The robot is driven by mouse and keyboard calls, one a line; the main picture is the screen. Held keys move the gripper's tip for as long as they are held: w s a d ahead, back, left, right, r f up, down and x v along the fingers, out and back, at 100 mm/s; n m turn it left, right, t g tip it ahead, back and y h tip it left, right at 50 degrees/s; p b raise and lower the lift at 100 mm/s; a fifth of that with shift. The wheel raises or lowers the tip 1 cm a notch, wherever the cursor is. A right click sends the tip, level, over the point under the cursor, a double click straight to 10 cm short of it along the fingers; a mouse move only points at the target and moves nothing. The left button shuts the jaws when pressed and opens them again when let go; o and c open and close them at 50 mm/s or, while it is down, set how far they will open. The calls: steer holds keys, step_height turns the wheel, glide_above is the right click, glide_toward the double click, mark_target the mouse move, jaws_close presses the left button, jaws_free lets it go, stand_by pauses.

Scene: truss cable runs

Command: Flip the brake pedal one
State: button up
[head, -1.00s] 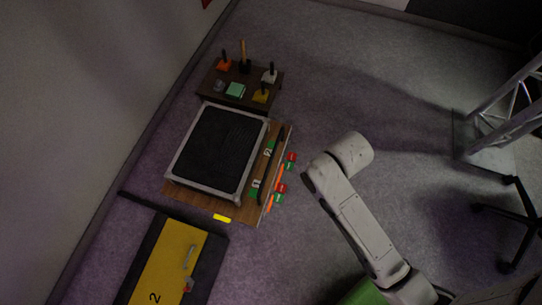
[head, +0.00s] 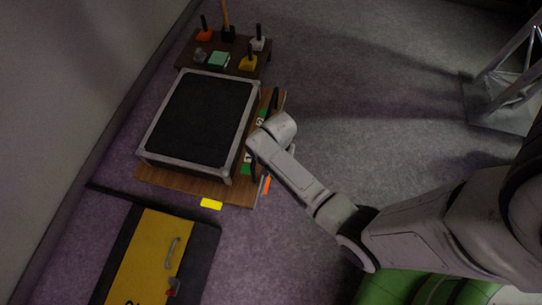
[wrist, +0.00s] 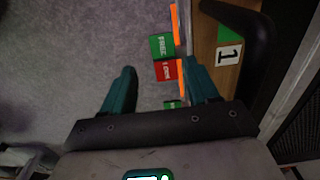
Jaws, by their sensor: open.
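In the wrist view, a block pair beside the tile marked 1 (wrist: 229,54) appears to be brake pedal one: a green block (wrist: 162,46) and a red block (wrist: 166,70), both lettered, with an orange strip (wrist: 181,77). My gripper (wrist: 158,70) is open and empty, its teal fingers on either side of the red block in the picture. I cannot tell its height above the block. Another green block (wrist: 172,104) is partly hidden by the right finger. In the head view my wrist hides the blocks; an orange strip (head: 267,185) shows.
A black bar (wrist: 262,45) runs over the wooden board (head: 190,184), close to my right finger. A dark framed panel (head: 200,118) rests on the board. A yellow-topped case (head: 150,250) lies nearer. A small stand (head: 262,70) holds several knobs.

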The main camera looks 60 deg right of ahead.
step_height(320, 180, down, 11)
steer(key=b, duration=0.6)
steer(key=shift+w, duration=0.1)
steer(key=c, duration=0.8)
steer(key=shift+w+d+r+g+y+p, duration=0.1)
steer(key=shift+d+r+g+y+p, duration=0.2)
steer(key=shift+y+p, duration=0.4)
steer(key=shift+w+d+r+g+y, duration=0.1)
steer(key=shift+d+g+y, duration=0.15)
steer(key=shift+y, duration=0.85)
steer(key=shift+r+g+y, duration=0.15)
steer(key=shift+g+y, duration=0.1)
steer(key=shift+y, duration=0.15)
